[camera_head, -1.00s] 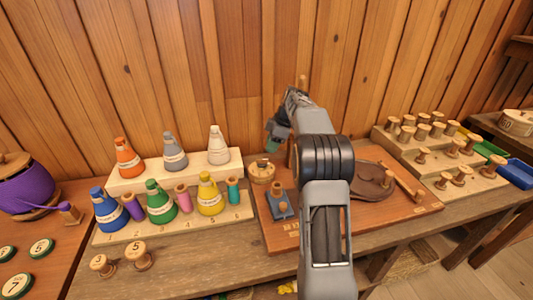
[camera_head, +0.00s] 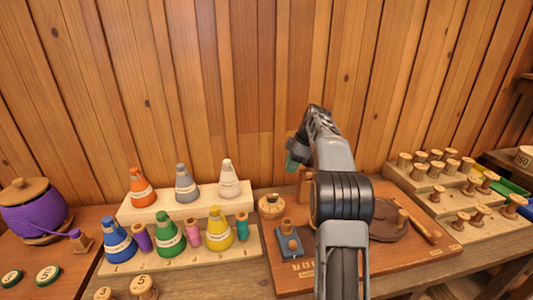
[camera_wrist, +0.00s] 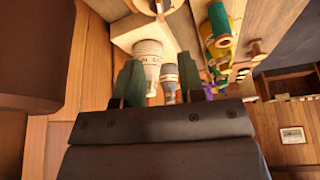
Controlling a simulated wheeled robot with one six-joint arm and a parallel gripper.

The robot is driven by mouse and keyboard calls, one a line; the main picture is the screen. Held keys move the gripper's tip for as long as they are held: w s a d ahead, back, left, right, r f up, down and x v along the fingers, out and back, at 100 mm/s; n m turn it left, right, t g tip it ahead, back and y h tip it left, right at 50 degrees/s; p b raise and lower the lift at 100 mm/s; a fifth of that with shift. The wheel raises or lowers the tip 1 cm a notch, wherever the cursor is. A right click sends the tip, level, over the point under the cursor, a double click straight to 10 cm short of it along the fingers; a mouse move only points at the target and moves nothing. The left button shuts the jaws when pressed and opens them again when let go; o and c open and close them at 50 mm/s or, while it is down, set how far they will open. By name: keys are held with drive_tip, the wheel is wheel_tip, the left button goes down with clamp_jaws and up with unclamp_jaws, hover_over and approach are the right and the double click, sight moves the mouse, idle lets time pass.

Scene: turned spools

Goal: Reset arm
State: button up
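My arm reaches over the wooden workboard (camera_head: 285,278) on the bench. My gripper (camera_head: 292,163) is at its far end, above the back of the board and close to the plank wall. In the wrist view my gripper (camera_wrist: 160,78) has two dark green fingers standing apart, with nothing held between them. A white cone spool (camera_wrist: 148,60) and a grey cone spool (camera_wrist: 170,82) show beyond the fingers, apart from them. In the head view the white cone (camera_head: 229,178) and the grey cone (camera_head: 186,183) stand on the back step of a rack, left of my gripper.
An orange cone (camera_head: 141,187) stands on the same step. Blue (camera_head: 117,240), green (camera_head: 170,236) and yellow (camera_head: 219,231) cones stand on the front step among small spools. A stepped rack (camera_head: 410,178) with several wooden spools is at right.

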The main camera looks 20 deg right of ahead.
drive_tip(key=s+a+r+m+h+p, duration=0.25)
drive_tip(key=s+a+r+m, duration=0.3)
drive_tip(key=s+a, duration=0.5)
drive_tip(key=s+a+f+m+p, duration=0.2)
drive_tip(key=s+a+f+m, duration=0.1)
drive_tip(key=s, duration=0.5)
drive_tip(key=s+a+f+m+t+h+p, duration=0.1)
drive_tip(key=s+a+f+m+p, duration=0.1)
drive_tip(key=s, duration=0.7)
drive_tip(key=a+f+m, duration=0.1)
drive_tip(key=a+m, duration=0.1)
drive_tip(key=shift+a+t, duration=0.3)
drive_tip(key=shift+a, duration=0.1)
drive_tip(key=shift+s+f+h, duration=0.1)
drive_tip(key=shift+s+h, duration=0.1)
drive_tip(key=shift+h, duration=0.05)
